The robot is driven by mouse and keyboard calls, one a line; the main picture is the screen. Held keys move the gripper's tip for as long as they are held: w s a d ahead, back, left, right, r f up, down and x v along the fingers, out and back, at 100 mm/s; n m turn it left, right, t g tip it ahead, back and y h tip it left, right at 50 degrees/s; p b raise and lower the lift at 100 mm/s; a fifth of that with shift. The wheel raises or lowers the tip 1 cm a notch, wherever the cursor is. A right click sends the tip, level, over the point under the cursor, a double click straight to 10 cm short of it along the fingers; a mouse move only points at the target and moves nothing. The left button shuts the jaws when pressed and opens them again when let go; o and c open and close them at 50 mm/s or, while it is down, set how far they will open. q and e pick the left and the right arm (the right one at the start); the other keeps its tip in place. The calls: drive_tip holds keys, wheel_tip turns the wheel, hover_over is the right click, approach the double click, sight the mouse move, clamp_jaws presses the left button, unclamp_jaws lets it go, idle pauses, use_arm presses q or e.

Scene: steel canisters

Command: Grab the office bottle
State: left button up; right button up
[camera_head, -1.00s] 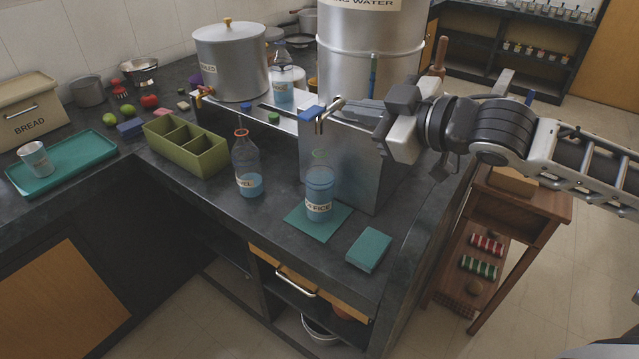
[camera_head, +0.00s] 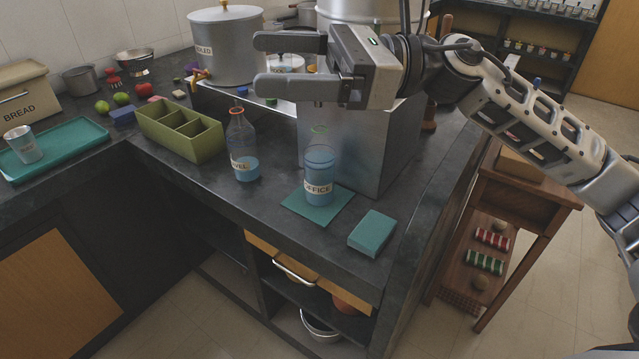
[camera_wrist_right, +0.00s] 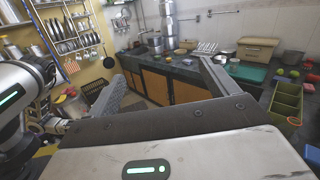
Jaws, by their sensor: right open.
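The office bottle (camera_head: 319,180) is clear with blue liquid and a white label reading OFFICE. It stands upright on a green mat (camera_head: 334,207) near the counter's front edge. My right gripper (camera_head: 256,65) is open and empty, its two fingers pointing left, above and behind the bottle in the head view. The fingers also show in the right wrist view (camera_wrist_right: 165,75), with nothing between them. The bottle does not show clearly in the right wrist view. My left gripper is not in view.
A similar bottle (camera_head: 243,150) with blue liquid stands left of the office bottle. A green divided box (camera_head: 150,131) is farther left. A teal block (camera_head: 371,233) lies right of the mat. A steel box (camera_head: 372,150) stands close behind the office bottle.

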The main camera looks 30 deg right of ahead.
wheel_tip(320, 180, down, 5)
drive_tip(key=a+n+g+h+b, duration=0.1)
drive_tip(key=n+g+h, duration=0.15)
drive_tip(key=n, duration=0.45)
drive_tip(key=n+t+h+b, duration=0.45)
drive_tip(key=n+h, duration=0.75)
drive_tip(key=h, duration=0.4)
approach(324, 148)
drive_tip(key=shift+g, duration=0.3)
drive_tip(key=x, duration=0.4)
drive_tip(key=w+x, duration=0.1)
drive_tip(key=x, duration=0.2)
drive_tip(key=shift+r, duration=0.25)
drive_tip(key=shift+s+x, duration=0.2)
drive_tip(key=shift+x, duration=2.4)
